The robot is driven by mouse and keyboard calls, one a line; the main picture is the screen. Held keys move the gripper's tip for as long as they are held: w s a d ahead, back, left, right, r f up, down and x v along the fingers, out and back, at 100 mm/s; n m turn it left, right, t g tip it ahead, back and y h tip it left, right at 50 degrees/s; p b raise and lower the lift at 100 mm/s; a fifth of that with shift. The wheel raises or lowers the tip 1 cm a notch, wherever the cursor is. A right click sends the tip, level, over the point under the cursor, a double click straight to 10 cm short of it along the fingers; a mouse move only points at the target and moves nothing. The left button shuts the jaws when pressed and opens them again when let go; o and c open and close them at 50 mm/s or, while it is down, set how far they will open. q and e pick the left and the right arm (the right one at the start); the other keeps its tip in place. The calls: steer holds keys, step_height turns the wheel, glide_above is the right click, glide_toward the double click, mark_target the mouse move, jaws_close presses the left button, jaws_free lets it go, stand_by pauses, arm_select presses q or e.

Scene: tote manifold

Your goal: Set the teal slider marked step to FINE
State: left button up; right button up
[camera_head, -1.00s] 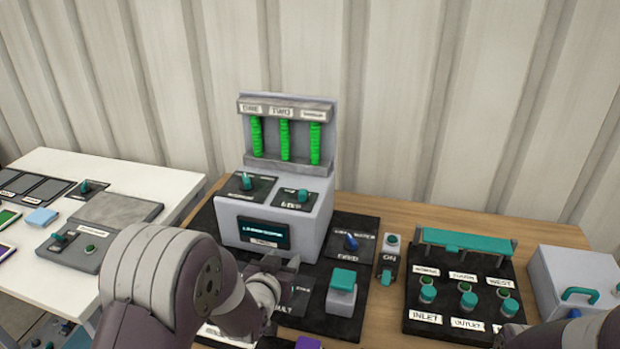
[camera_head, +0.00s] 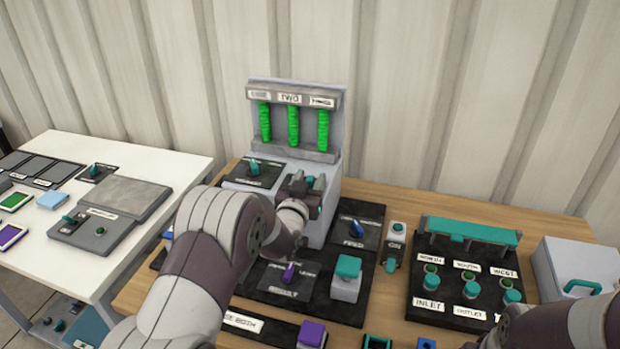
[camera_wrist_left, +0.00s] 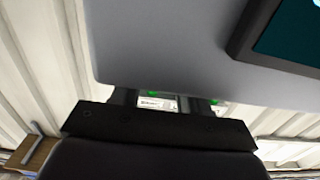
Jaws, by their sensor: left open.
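The grey console (camera_head: 325,225) stands at the back of the wooden table, with two dark control panels on its sloped top. The left panel carries a teal lever (camera_head: 254,167). On the right panel a teal knob (camera_head: 309,181) shows just behind my left gripper (camera_head: 300,183); most of that panel is hidden. I cannot read which control is marked step or its FINE mark. My left gripper is open at the console's top front, and no contact is clear. In the left wrist view its fingers (camera_wrist_left: 160,100) are apart beside the grey console face. My right gripper is out of view.
Three green columns (camera_head: 293,127) stand on the console's back. A teal-barred valve panel (camera_head: 465,300) stands right. A white table (camera_head: 150,160) is at left.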

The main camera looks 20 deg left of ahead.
mark_target(291, 176)
arm_select(q)
steer(key=shift+w, duration=0.3)
jaws_close()
steer(key=shift+a+b, duration=0.6)
steer(key=shift+a, duration=1.55)
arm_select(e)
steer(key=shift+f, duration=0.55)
arm_select(q)
steer(key=shift+d+r, duration=0.1)
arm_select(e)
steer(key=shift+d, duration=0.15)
arm_select(q)
jaws_free()
steer(key=shift+a, duration=0.25)
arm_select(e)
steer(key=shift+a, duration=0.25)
